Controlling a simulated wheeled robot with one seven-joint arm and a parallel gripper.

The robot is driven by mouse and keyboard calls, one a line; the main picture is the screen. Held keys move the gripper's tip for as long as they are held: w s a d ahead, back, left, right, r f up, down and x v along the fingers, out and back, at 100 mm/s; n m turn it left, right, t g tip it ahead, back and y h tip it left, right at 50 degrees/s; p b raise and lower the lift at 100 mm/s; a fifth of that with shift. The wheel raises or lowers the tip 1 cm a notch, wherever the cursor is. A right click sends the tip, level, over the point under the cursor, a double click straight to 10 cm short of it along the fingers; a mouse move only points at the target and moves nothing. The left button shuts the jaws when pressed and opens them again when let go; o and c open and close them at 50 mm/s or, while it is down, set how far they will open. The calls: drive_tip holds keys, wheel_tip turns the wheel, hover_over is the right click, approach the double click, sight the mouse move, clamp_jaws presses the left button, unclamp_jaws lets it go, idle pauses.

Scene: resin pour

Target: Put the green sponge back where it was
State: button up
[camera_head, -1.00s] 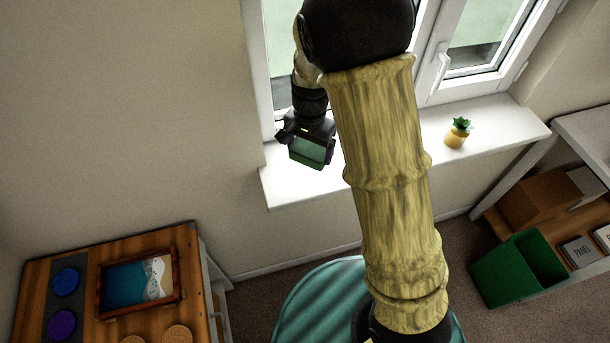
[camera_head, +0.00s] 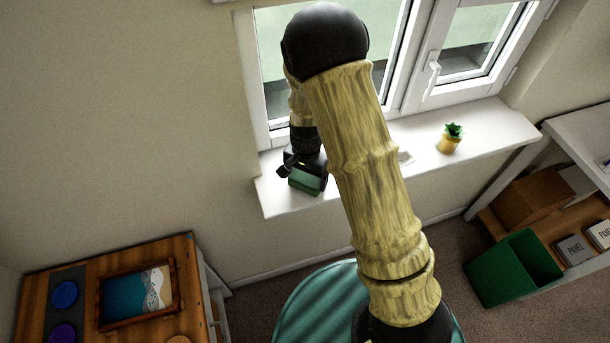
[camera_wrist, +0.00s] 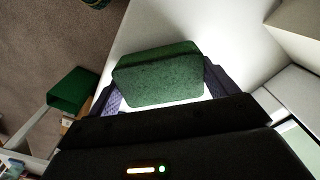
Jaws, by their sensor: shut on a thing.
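The green sponge (camera_head: 306,181) is held in my gripper (camera_head: 303,172) over the left part of the white windowsill (camera_head: 279,205). In the wrist view the sponge (camera_wrist: 157,78) sits between the two dark fingers of my gripper (camera_wrist: 160,92), with the bright sill behind it. The gripper is shut on the sponge. I cannot tell whether the sponge touches the sill.
A small white item (camera_head: 405,157) lies on the sill beside my arm. A green bin (camera_head: 513,268) stands on the floor at right. A wooden table (camera_head: 190,262) is at lower left. The window handle (camera_head: 431,79) sticks out.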

drive_tip(key=shift+a+f, duration=0.15)
drive_tip(key=shift+f, duration=0.25)
drive_tip(key=shift+s, duration=0.2)
drive_tip(key=o, duration=0.7)
drive_tip(key=shift+d, duration=0.35)
drive_tip(key=shift+a+r, duration=0.1)
drive_tip(key=shift+a, duration=0.05)
